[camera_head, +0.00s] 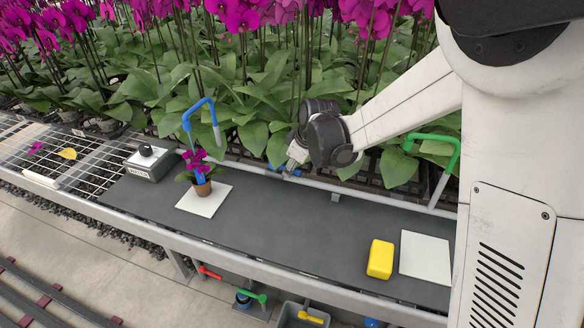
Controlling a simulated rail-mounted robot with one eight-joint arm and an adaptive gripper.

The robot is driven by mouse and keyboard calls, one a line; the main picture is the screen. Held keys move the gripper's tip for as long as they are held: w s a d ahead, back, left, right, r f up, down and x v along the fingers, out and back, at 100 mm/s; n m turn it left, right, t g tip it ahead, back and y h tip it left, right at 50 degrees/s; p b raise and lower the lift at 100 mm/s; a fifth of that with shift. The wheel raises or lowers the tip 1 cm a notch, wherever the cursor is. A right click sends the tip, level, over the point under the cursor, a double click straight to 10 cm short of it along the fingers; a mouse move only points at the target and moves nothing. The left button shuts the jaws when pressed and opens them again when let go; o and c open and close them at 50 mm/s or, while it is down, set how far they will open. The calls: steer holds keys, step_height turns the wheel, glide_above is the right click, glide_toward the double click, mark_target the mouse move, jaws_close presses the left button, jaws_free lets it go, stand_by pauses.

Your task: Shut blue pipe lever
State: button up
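A small blue part, which looks like the blue pipe lever (292,174), shows on the grey pipe (373,192) along the back edge of the bench. My gripper (291,166) points down right at this blue part and partly covers it. I cannot tell whether the fingers touch it, whether they are open or shut, or how the lever is turned. A blue bent spout (197,104) with a grey end rises from the back edge to the left. A green bent spout (437,139) stands to the right, near my arm.
A potted orchid (202,186) stands on a white square (219,206). A grey box with a black knob (148,162) is at left; a yellow block (380,259) and white sheet (425,256) at right. Dense orchids stand behind. Red (209,271) and green (252,297) handles show below.

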steer(key=shift+w+a+f, duration=0.15)
steer(key=shift+w+f, duration=0.05)
steer(key=shift+f, duration=0.25)
jaws_close()
